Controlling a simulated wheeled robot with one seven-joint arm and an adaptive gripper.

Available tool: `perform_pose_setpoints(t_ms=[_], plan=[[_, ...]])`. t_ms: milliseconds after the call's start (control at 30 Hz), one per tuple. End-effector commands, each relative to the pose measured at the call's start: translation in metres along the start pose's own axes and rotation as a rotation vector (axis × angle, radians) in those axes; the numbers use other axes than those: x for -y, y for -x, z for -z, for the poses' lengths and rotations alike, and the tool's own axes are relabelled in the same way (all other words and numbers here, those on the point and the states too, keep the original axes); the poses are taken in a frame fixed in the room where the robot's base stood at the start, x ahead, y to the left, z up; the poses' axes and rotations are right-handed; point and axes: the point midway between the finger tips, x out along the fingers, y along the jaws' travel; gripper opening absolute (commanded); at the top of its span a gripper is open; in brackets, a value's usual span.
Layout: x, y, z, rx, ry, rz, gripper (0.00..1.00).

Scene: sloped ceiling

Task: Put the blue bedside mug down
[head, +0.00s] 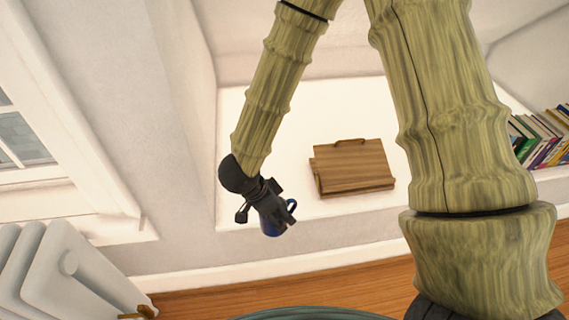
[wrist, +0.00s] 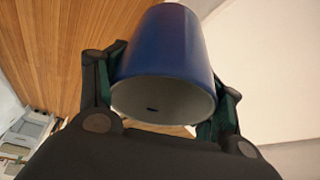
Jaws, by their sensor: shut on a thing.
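The blue mug (wrist: 165,50) is held between the two fingers of my gripper (wrist: 163,85) in the wrist view, with a pale round end facing the camera. In the head view the blue mug (head: 272,229) shows below my gripper (head: 268,211), partly hidden by it, with its handle to the right. My gripper is shut on the mug near the front edge of the white ledge (head: 260,180). I cannot tell whether the mug touches the ledge.
A wooden stand (head: 352,168) is on the ledge to the right of my gripper. Several books (head: 540,135) stand at the far right. A white radiator (head: 40,265) is at the lower left. The ledge between the mug and the stand looks clear. Wooden floor (head: 240,298) lies below.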

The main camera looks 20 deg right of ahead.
Motion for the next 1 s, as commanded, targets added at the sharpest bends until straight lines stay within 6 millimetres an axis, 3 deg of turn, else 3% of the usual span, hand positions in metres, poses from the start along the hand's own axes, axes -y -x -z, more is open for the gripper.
perform_pose_setpoints(t_ms=[600,767,1000], plan=[[0.119,-0.019,0.013,0.000,-0.002,0.002,0.10],[0.138,-0.021,0.017,0.000,-0.001,0.002,0.10],[0.150,-0.023,0.018,0.000,0.000,0.002,0.10]])
